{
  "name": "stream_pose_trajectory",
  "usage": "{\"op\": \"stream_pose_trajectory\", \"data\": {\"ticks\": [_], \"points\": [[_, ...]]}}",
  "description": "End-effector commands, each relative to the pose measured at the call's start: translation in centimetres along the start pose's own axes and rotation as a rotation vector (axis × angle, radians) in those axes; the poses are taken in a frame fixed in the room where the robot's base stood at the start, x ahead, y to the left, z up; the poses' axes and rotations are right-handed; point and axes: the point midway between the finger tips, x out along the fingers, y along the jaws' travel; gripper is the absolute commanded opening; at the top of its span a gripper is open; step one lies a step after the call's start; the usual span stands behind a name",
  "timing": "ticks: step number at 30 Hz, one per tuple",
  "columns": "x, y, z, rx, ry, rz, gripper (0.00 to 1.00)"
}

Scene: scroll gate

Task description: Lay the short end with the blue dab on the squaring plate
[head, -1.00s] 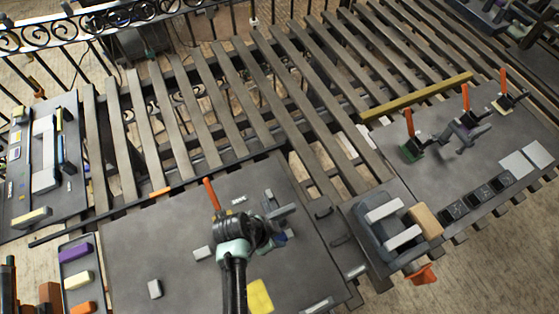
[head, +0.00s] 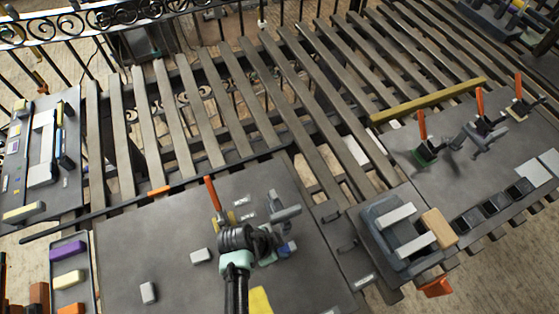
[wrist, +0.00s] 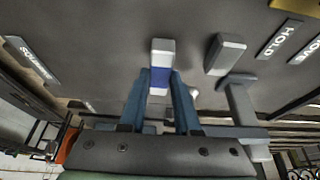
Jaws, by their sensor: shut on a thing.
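My gripper (wrist: 161,82) is shut on a small pale grey piece with a blue dab (wrist: 162,54), which sticks out beyond the fingertips in the wrist view. In the head view, my gripper is mostly hidden behind my wrist, and a bit of blue (head: 290,247) shows beside it. Below is a large dark grey plate (head: 150,235). A label reading like "squaring" (wrist: 32,60) lies on the dark surface at the left of the wrist view. Whether the held piece touches the surface is unclear.
An orange-handled clamp (head: 213,194) and a grey toggle-like part (head: 284,208) stand near my wrist. Loose grey blocks (head: 201,256) lie to the left. A grey fixture (head: 402,230) stands right. The plate's left part is mostly clear.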

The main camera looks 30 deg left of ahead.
Motion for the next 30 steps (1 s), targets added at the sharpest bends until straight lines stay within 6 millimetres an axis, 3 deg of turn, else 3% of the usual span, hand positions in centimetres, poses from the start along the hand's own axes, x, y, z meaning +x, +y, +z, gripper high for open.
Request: {"op": "stream_pose_trajectory", "data": {"ticks": [25, 26, 30], "points": [[0.63, -0.09, 0.21, 0.001, 0.002, -0.002, 0.0], [0.62, -0.1, 0.21, 0.001, 0.002, -0.002, 0.33], [0.58, -0.08, 0.21, 0.0, 0.001, -0.002, 0.58]]}}
